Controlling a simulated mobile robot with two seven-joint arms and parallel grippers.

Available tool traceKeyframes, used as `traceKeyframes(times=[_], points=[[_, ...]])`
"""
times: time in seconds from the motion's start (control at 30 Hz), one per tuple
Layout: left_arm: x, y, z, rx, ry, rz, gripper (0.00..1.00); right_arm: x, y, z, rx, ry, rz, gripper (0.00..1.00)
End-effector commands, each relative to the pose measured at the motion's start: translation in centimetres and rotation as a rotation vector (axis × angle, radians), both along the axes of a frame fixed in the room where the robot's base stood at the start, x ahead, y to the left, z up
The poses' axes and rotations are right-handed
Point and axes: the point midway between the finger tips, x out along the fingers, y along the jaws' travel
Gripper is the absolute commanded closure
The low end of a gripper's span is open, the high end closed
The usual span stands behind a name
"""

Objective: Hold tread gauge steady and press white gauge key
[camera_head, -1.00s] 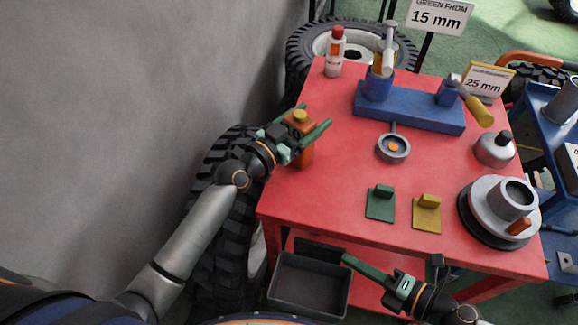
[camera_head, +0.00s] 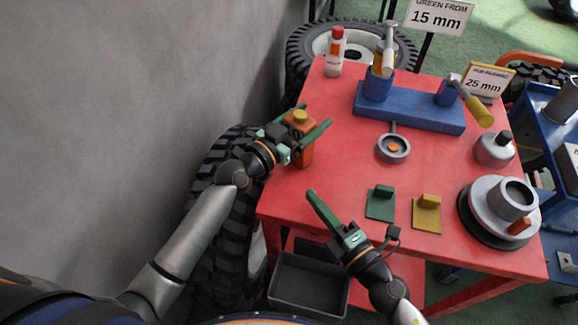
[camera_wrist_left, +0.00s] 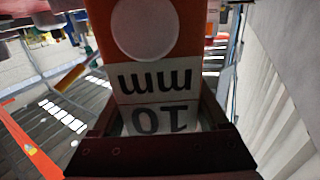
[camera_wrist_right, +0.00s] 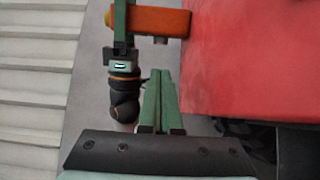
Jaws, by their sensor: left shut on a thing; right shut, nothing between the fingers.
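The tread gauge (camera_head: 305,150) is an orange block with a yellow knob on top, upright at the left edge of the red table. My left gripper (camera_head: 314,116) is shut on it. In the left wrist view the gauge (camera_wrist_left: 97,22) shows a white round face (camera_wrist_left: 145,28) and an upside-down "10 mm" display (camera_wrist_left: 158,103). In the right wrist view the gauge (camera_wrist_right: 165,22) lies beyond my right fingertips. My right gripper (camera_head: 310,194) is shut and empty, over the table's front left part, apart from the gauge.
The red table (camera_head: 340,185) holds a green block (camera_head: 381,203), a yellow block (camera_head: 427,214), a round grey gauge (camera_head: 393,148) and a blue stand (camera_head: 415,110). A dark bin (camera_head: 310,288) sits below the front edge. A tyre (camera_head: 215,200) stands at the left.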

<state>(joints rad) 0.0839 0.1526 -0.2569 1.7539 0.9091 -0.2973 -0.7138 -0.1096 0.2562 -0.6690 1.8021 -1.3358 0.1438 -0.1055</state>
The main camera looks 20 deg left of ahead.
Motion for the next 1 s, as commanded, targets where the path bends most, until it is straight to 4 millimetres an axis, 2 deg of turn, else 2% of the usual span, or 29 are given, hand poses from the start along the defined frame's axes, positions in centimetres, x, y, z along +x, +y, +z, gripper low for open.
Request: traceKeyframes(times=[0.27,0.7,1.0], points=[[0.0,0.0,0.0,0.000,0.000,0.001,0.95,0.5,0.6,0.1,0.000,-0.001,0.002,1.00],[0.0,0.0,0.0,0.000,0.000,0.001,0.95,5.4,6.1,0.1,0.002,-0.001,0.001,1.00],[0.0,0.0,0.0,0.000,0.000,0.001,0.95,6.6,7.5,0.0,0.000,-0.001,0.002,1.00]])
